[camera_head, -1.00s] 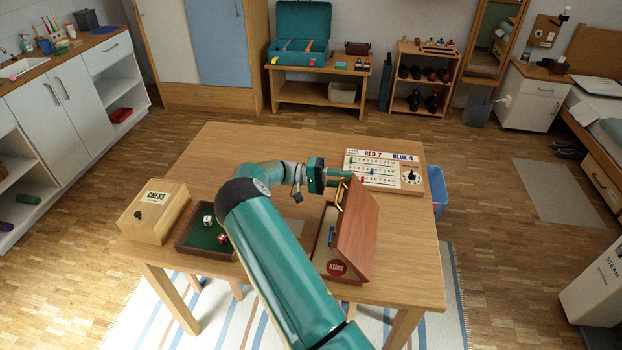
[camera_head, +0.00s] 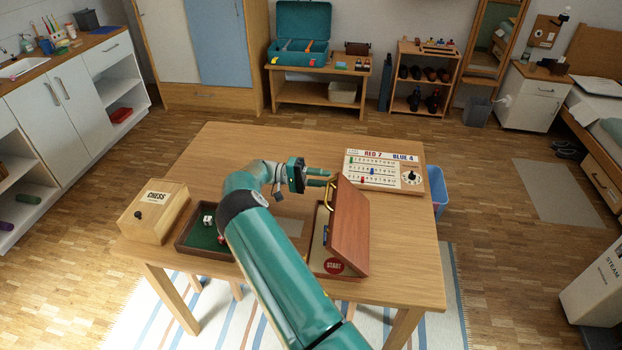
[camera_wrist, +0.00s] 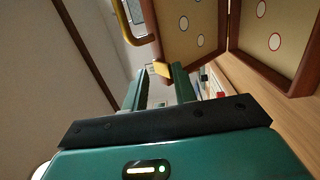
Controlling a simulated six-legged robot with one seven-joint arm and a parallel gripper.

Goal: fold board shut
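The folding board stands partly open at the table's right front. Its reddish-brown raised half (camera_head: 352,232) leans over the flat half (camera_head: 318,245), which bears a red START disc. A brass handle (camera_head: 329,197) is on the raised half's upper edge; it also shows in the wrist view (camera_wrist: 125,22). In the wrist view, the raised half (camera_wrist: 190,35) and flat half (camera_wrist: 275,35) meet at a hinge line, with coloured rings on their inner faces. My gripper (camera_head: 327,178) is just beyond the handle at the board's far end. Its fingers (camera_wrist: 160,85) are apart and empty.
A scoreboard (camera_head: 388,171) lies behind the board at the table's right. A dice tray (camera_head: 186,245) with green lining and a chess box (camera_head: 154,212) stand at the left, the tray partly hidden by my arm. The table's back left is clear.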

